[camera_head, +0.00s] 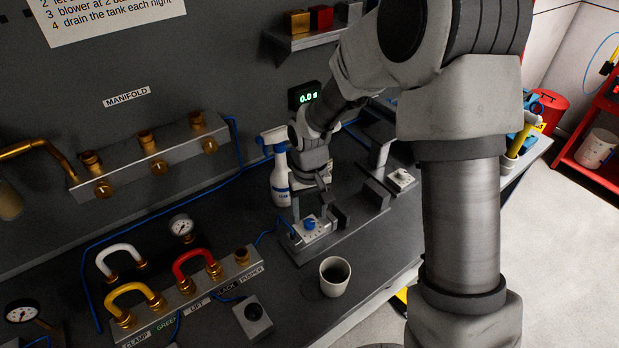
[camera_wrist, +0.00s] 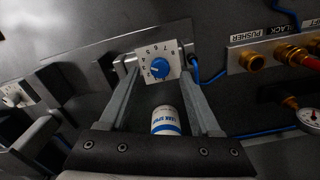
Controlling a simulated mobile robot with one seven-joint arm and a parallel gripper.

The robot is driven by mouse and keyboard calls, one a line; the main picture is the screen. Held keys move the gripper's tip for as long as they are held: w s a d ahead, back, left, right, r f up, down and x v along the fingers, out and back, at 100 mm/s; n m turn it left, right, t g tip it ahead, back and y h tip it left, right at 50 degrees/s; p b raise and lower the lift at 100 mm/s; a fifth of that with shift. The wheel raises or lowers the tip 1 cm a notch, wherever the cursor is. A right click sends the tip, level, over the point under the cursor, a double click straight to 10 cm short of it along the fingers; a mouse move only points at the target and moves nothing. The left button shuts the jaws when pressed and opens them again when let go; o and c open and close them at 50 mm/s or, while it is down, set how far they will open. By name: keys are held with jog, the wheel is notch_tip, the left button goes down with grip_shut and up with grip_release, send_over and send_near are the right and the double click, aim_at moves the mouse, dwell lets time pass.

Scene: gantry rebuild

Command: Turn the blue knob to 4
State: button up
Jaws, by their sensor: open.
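The blue knob (camera_head: 309,224) sits on a small white numbered dial plate at the end of a grey block on the bench. In the wrist view the blue knob (camera_wrist: 159,69) shows between the two fingers, near their tips. Its dial plate (camera_wrist: 146,53) carries printed numbers that appear turned over. A pale mark on the knob points to the left side of the dial; I cannot read its exact number. My gripper (camera_head: 314,208) is open, just above the knob. In the wrist view my gripper's (camera_wrist: 157,80) fingers straddle the knob; contact is not clear.
A white spray bottle (camera_head: 280,181) stands close beside my gripper. A white cup (camera_head: 335,276) stands in front of the dial block. Another white dial (camera_head: 401,179) lies to the right. The hose manifold (camera_head: 190,289) and a gauge (camera_head: 181,225) are on the left.

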aim_at(310, 223)
notch_tip(310, 223, up, 15)
jog(key=shift+s+f, duration=0.1)
dwell(0.7)
